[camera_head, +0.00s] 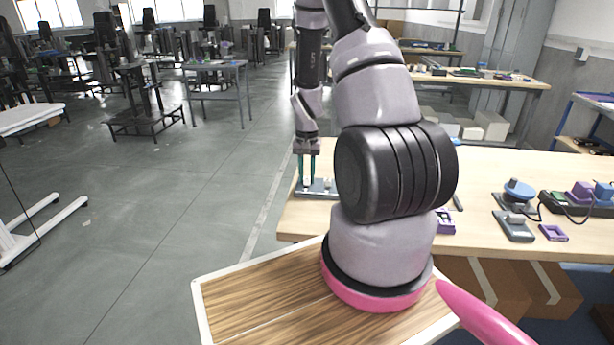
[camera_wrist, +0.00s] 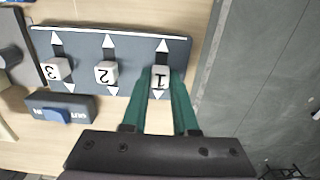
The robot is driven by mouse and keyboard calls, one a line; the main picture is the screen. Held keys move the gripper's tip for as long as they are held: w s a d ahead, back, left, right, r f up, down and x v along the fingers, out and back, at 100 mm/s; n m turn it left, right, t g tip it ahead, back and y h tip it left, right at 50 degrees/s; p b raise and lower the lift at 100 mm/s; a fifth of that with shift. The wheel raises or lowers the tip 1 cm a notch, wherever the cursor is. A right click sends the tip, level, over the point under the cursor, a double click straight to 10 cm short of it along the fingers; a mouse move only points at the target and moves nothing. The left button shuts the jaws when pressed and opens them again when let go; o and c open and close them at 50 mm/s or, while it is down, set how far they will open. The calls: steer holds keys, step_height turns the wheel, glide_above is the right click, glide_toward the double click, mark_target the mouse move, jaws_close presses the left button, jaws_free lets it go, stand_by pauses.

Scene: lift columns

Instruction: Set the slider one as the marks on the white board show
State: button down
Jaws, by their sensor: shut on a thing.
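The dark slider panel (camera_wrist: 85,48) lies on the wooden table, with three numbered white knobs on tracks with white arrowheads. Slider one (camera_wrist: 160,83) is the rightmost in the wrist view, beside slider two (camera_wrist: 105,73) and slider three (camera_wrist: 56,69). My gripper (camera_wrist: 161,72) is shut on slider one, a green finger on each side. In the head view my gripper (camera_head: 307,181) points down at the panel (camera_head: 325,193) at the table's left end. I cannot make out a white board with marks.
A blue-and-dark block (camera_wrist: 60,108) with lettering lies close beside the panel. The table (camera_head: 300,220) carries a purple part (camera_head: 445,222), a grey block (camera_head: 514,228) and a purple frame (camera_head: 553,232) to the right. Open floor lies left of the table.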

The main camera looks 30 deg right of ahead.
mark_target(306, 188)
steer(key=shift+s+a, duration=0.6)
steer(key=shift+s, duration=0.25)
steer(key=c, duration=0.7)
jaws_free()
step_height(306, 188, up, 11)
steer(key=shift+f, duration=0.1)
